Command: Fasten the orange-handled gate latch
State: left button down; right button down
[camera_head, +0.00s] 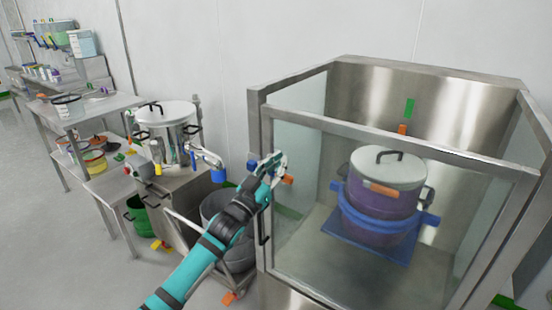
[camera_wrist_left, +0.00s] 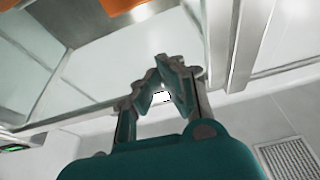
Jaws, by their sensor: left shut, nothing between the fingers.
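An orange handle (camera_head: 288,180) shows just right of my left gripper, at the left post of the steel-framed glass enclosure (camera_head: 400,135); I take it for the gate latch. My left gripper (camera_head: 274,163) is shut and empty in front of this post, close to the handle; I cannot tell whether they touch. In the left wrist view the two fingers (camera_wrist_left: 163,85) lean together below the frame, with an orange piece (camera_wrist_left: 118,5) at the top edge. The gripper hides part of the latch, so its position is unclear. My right gripper is out of view.
Inside the enclosure a lidded purple vessel (camera_head: 380,205) stands in a blue holder. To the left are a cart with a steel pot (camera_head: 165,115), a dark bin (camera_head: 218,210) and steel tables (camera_head: 105,108). The floor at the lower left is clear.

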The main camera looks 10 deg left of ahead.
pick_arm(q)
jog(key=b+v, duration=0.1)
jog(key=v, duration=0.7)
jog(key=shift+f, duration=0.3)
jog(key=shift+s, duration=0.15)
